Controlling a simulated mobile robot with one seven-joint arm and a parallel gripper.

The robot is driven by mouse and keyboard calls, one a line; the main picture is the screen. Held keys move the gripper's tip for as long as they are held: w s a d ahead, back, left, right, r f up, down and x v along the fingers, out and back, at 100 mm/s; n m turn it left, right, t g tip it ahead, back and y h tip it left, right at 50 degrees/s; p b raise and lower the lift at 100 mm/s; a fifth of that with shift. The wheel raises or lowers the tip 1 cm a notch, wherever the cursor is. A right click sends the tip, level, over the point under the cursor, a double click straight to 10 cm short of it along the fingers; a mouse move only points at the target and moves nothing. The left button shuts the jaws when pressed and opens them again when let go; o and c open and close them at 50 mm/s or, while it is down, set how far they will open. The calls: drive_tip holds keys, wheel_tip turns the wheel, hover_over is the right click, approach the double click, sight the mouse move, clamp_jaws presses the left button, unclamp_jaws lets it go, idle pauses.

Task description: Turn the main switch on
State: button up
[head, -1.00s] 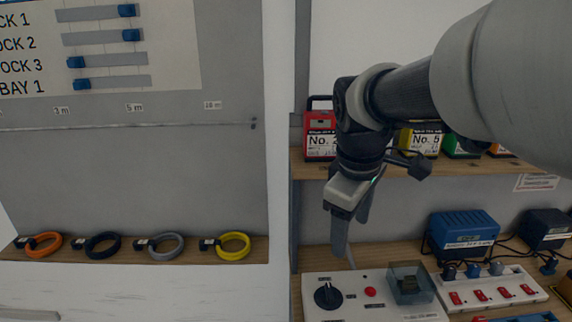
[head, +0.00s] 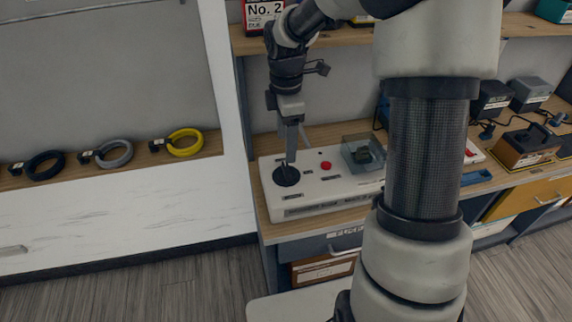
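A white control box (head: 318,200) lies on the wooden bench top. It carries a round black rotary knob (head: 286,176) at its left, a small red button (head: 326,165) near its middle and a clear cover over a dark switch (head: 364,153) at its right. My gripper (head: 290,157) points down at the black knob, with its fingertips at or just above it. The fingers hide part of the knob, and I cannot tell whether they touch it or how far apart they are. The labels on the box are too small to read.
A red box marked No. 2 (head: 262,14) stands on the shelf above. Coiled cables, including a yellow one (head: 185,142), lie on the ledge at left. Dark chargers (head: 492,99) stand at right. My arm hides part of the bench.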

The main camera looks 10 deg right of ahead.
sight(286, 168)
wheel_tip(286, 168, down, 9)
drive_tip(key=shift+r+b, duration=0.1)
drive_tip(key=shift+b, duration=0.4)
drive_tip(key=c, duration=1)
drive_tip(key=shift+c, duration=0.2)
